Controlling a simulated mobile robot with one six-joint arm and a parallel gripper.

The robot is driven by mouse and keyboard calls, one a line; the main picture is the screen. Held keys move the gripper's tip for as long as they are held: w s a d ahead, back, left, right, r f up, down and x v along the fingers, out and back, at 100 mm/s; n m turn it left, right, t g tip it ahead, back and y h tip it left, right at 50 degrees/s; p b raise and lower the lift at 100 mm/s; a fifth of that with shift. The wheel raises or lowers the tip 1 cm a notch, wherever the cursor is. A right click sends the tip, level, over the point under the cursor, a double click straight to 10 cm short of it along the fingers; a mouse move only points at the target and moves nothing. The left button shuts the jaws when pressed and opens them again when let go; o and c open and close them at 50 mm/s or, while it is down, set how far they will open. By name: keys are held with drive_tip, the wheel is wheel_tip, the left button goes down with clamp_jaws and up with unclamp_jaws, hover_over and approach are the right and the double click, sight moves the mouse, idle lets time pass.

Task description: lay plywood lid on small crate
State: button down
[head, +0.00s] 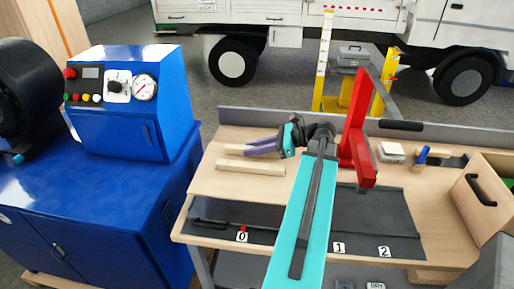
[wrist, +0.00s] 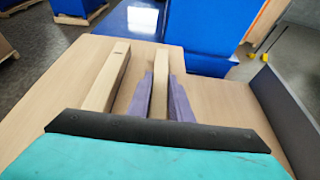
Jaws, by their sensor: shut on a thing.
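My gripper (head: 262,147) has purple fingers and is over the back left of the wooden bench, pointing left. It is shut on a narrow pale wooden strip (wrist: 160,92), with one finger along each side in the wrist view. I cannot tell whether this strip touches the bench. A second, longer pale strip (wrist: 108,78) lies beside it, apart from the fingers; it also shows in the head view (head: 250,166). A plywood crate (head: 477,203) with a black handle stands at the right end of the bench, partly cut off. I see no clear plywood lid.
A blue machine (head: 118,130) is at the left. A blue-and-yellow item (head: 421,158) lies near the crate. A raised grey edge (head: 240,116) runs behind.

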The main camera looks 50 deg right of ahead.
sight(216, 157)
drive_tip(key=shift+a, duration=0.1)
drive_tip(key=shift+n+g+y, duration=0.3)
drive_tip(key=shift+n+y, duration=0.3)
drive_tip(key=w+a, duration=0.4)
drive_tip(key=w+a+p, duration=0.1)
drive_tip(key=w+a, duration=0.4)
drive_tip(key=shift+w+r+p, duration=0.2)
drive_tip(key=shift+w+p, duration=0.05)
drive_tip(key=shift+p, duration=0.05)
drive_tip(key=w+a+n+g+y+p, duration=0.1)
drive_tip(key=w+a, duration=0.3)
drive_tip(key=a, duration=0.6)
drive_tip(key=w+a+n+g+p, duration=0.1)
drive_tip(key=w+a, duration=0.3)
drive_tip(key=a, duration=0.7)
drive_tip(key=w+a+n+y+p, duration=0.1)
drive_tip(key=w+a, duration=0.3)
drive_tip(key=a, duration=0.6)
drive_tip(key=shift+w+a+r+g+y+p, duration=0.25)
drive_tip(key=shift+w+r+g+y+p, duration=0.05)
drive_tip(key=shift+w+r+g+p, duration=0.1)
